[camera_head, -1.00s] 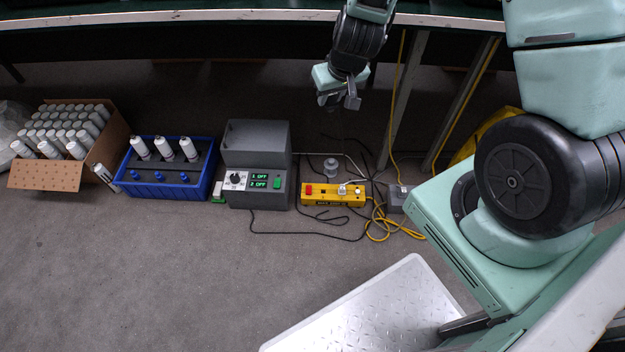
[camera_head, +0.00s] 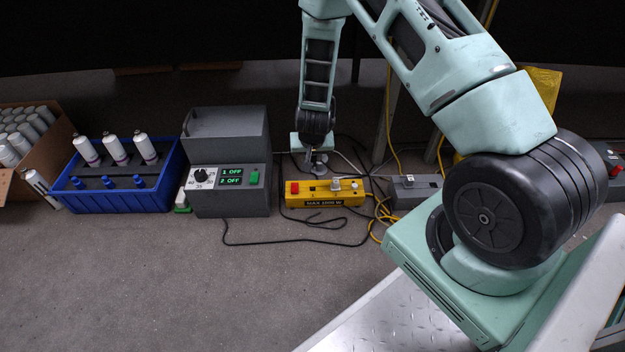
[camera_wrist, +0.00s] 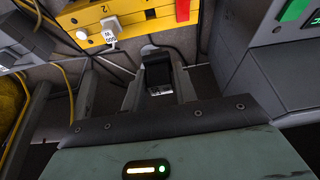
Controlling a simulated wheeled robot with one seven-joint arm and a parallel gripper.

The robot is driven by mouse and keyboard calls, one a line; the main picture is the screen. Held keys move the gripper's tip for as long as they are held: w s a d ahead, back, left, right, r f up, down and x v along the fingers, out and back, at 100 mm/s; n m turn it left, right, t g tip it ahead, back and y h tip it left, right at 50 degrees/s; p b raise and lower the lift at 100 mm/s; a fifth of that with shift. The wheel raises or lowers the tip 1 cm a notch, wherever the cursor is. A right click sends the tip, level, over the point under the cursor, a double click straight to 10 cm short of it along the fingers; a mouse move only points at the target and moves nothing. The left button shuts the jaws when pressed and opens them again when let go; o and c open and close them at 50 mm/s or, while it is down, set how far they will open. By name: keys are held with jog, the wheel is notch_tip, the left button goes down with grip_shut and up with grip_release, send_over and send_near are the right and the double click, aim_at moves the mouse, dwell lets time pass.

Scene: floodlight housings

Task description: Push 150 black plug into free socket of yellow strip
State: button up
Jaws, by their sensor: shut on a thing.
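The yellow strip (camera_head: 326,200) lies on the floor, with a red switch (camera_head: 294,188) at its left end and a white plug (camera_head: 336,185) seated in it. In the wrist view the strip (camera_wrist: 74,17) shows at the top, with the tagged white plug (camera_wrist: 110,29) and a dark free socket (camera_wrist: 150,13) beside the red switch. My gripper (camera_head: 316,160) is low behind the strip. In the wrist view it (camera_wrist: 158,92) is shut on a black plug (camera_wrist: 157,66), apart from the strip in that picture. The plug's pale marking is too small to read.
A grey control box (camera_head: 228,190) stands left of the strip, with a blue crate (camera_head: 120,199) of white bottles beyond it. A grey box (camera_head: 414,190) stands to the right. Black and yellow cables (camera_head: 381,212) lie around the strip.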

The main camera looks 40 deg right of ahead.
jog(key=b, duration=0.2)
send_over(312, 185)
jog(key=s, duration=0.1)
jog(key=f, duration=0.4)
jog(key=shift+s+a+f, duration=0.1)
jog(key=shift+s+a, duration=0.05)
jog(key=shift+a, duration=0.2)
notch_tip(312, 185, down, 4)
jog(key=b, duration=0.4)
jog(key=shift+f, duration=0.2)
jog(key=shift+f+b, duration=0.35)
jog(key=shift+f, duration=0.45)
jog(key=shift+p, duration=0.9)
jog(key=shift+f+b, duration=0.7)
jog(key=shift+f, duration=0.45)
dwell(0.7)
jog(key=o, duration=1)
jog(key=shift+o, duration=0.2)
jog(key=shift+r, duration=0.1)
jog(key=shift+r+p, duration=3.45)
jog(key=shift+p, duration=0.05)
